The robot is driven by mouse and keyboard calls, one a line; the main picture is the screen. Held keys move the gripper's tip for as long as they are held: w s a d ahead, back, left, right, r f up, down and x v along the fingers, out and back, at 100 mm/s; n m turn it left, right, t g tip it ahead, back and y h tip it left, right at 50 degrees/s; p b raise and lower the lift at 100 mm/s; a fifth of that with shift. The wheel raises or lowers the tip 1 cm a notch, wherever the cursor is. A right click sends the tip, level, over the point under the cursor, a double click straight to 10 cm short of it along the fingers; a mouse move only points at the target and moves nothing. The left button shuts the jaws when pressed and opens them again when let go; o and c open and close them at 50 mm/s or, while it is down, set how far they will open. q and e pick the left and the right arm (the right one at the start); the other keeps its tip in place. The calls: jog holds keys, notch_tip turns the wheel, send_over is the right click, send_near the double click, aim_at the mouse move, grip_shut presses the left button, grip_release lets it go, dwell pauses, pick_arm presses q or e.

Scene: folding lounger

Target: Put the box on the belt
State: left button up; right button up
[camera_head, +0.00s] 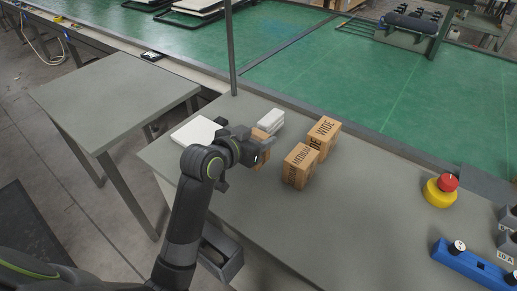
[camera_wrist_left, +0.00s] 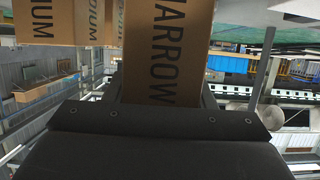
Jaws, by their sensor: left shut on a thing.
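My left gripper (camera_head: 262,144) is shut on a small brown cardboard box (camera_head: 262,134), mostly hidden behind the arm in the head view. In the left wrist view this box (camera_wrist_left: 165,50) reads NARROW and stands between the fingers. I cannot tell whether it touches the table. A brown box marked MEDIUM (camera_head: 299,167) stands just right of the gripper, with a box marked WIDE (camera_head: 324,136) behind it. The wide green surface (camera_head: 350,85) beyond the table's far edge looks like the belt. My right gripper is not in view.
The grey table (camera_head: 340,225) has clear room at its front middle. A white block (camera_head: 271,121) and white sheet (camera_head: 196,131) lie near the gripper. A thin post (camera_head: 231,50) rises behind. A red button (camera_head: 448,182) and blue strip (camera_head: 472,266) are at right.

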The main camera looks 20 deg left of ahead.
pick_arm(q)
notch_tip(320, 180, down, 3)
jog(key=shift+a+r, duration=0.1)
jog(key=shift+r, duration=0.05)
jog(key=shift+f, duration=0.35)
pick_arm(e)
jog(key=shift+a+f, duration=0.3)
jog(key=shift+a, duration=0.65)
pick_arm(q)
jog(key=shift+f, duration=0.15)
jog(key=o, duration=0.6)
jog(key=shift+f, duration=0.1)
jog(key=o, duration=0.5)
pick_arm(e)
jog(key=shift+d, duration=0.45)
